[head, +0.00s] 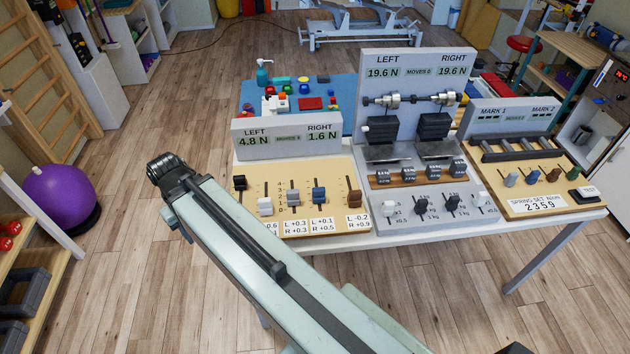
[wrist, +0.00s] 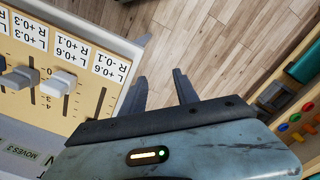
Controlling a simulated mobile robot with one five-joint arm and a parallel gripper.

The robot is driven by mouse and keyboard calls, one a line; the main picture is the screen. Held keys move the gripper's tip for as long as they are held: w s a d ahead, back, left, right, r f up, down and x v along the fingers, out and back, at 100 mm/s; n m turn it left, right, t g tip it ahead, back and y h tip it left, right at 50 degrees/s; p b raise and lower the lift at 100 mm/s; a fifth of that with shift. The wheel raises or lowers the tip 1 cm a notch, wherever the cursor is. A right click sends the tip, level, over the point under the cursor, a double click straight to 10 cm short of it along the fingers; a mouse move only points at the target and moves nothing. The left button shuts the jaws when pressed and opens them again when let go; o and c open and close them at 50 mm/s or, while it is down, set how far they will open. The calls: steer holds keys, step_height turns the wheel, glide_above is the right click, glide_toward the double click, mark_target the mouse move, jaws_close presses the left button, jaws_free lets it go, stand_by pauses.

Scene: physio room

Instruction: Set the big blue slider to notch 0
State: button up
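The big blue slider (head: 319,195) is on the left wooden panel (head: 335,170), between a grey slider (head: 293,197) and a brown one (head: 354,198). Its knob sits partway along its slot, and I cannot read its notch exactly. A white slider (head: 265,206) also shows in the wrist view (wrist: 62,83). My gripper (wrist: 162,92) is open and empty, its two fingers apart over the floor beside the panel's edge. In the head view my arm's end is left of the panel, clear of every slider, and the fingers cannot be made out.
A black slider (head: 239,182) stands at the panel's left end. The display (head: 287,138) behind reads LEFT 4.8 N, RIGHT 1.6 N. A grey weight unit (head: 418,70) and another panel with small sliders (head: 511,179) are to the right.

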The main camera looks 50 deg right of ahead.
mark_target(320, 189)
steer(key=shift+o, duration=0.6)
steer(key=d+m, duration=0.4)
steer(key=d, duration=0.2)
steer(key=d+m+y, duration=0.1)
steer(key=d+m, duration=0.3)
steer(key=d, duration=0.3)
steer(key=s+d+m+y, duration=0.1)
steer(key=d+m, duration=0.3)
steer(key=d, duration=0.3)
steer(key=shift+d+r, duration=0.15)
steer(key=shift+r, duration=0.05)
steer(key=s+d+m, duration=0.1)
steer(key=d+m, duration=0.1)
steer(key=d, duration=0.1)
steer(key=s+d+m+t, duration=0.1)
steer(key=s+d+m, duration=0.1)
steer(key=d, duration=0.2)
steer(key=s+d+m+y, duration=0.1)
steer(key=d+m, duration=0.2)
steer(key=d, duration=0.1)
steer(key=shift+s+d+r, duration=0.2)
steer(key=shift+s+r, duration=0.1)
steer(key=shift+s, duration=0.1)
steer(key=s+d+m+t, duration=0.2)
steer(key=s+d+m, duration=0.5)
steer(key=d, duration=0.3)
steer(key=shift+y, duration=0.3)
steer(key=b+x, duration=0.7)
steer(key=shift+w+a+f, duration=0.1)
steer(key=shift+a, duration=0.1)
